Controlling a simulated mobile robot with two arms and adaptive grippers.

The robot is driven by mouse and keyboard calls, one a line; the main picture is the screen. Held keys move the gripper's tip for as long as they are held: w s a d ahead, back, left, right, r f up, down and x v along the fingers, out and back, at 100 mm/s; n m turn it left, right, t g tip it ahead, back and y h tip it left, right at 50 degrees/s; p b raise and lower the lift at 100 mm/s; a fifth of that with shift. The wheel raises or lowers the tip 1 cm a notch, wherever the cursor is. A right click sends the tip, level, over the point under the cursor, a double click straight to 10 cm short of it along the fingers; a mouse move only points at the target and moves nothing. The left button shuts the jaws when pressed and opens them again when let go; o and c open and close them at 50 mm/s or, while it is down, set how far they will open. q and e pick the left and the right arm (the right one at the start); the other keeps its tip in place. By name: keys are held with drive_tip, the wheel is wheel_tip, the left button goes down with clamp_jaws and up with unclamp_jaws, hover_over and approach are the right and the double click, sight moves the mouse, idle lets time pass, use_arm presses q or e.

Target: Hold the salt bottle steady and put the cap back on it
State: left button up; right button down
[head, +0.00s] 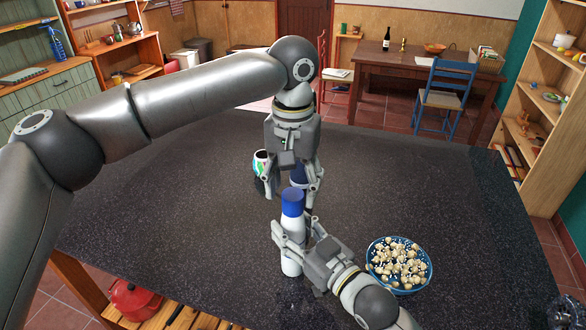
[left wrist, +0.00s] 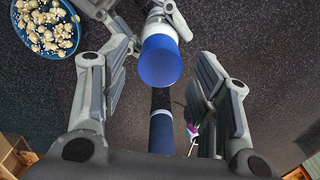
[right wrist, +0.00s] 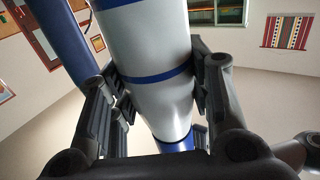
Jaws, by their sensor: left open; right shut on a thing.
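The salt bottle (head: 291,266) is white with blue bands and stands upright over the counter. Its blue cap (head: 292,200) sits on top, and also shows end-on in the left wrist view (left wrist: 160,62). My right gripper (head: 293,236) is shut on the bottle's body. The right wrist view shows the white body (right wrist: 150,50) between its fingers. My left gripper (head: 290,192) points down around the cap's height with its fingers open. In the left wrist view the cap lies between or just beyond the fingertips. I cannot tell whether it touches a finger.
A dark blue cylinder (left wrist: 161,130) stands close behind the bottle. A colourful cup-like container (head: 261,160) is beside my left gripper. A blue bowl of mushroom-like pieces (head: 375,272) is at the right. The dark counter (head: 160,220) is clear on the left.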

sight(293, 194)
use_arm(q)
drive_tip(key=shift+f, duration=1.8)
drive_tip(key=c, duration=1.1)
drive_tip(key=m, duration=1.2)
drive_tip(key=o, duration=1.2)
wheel_tip(293, 194, up, 12)
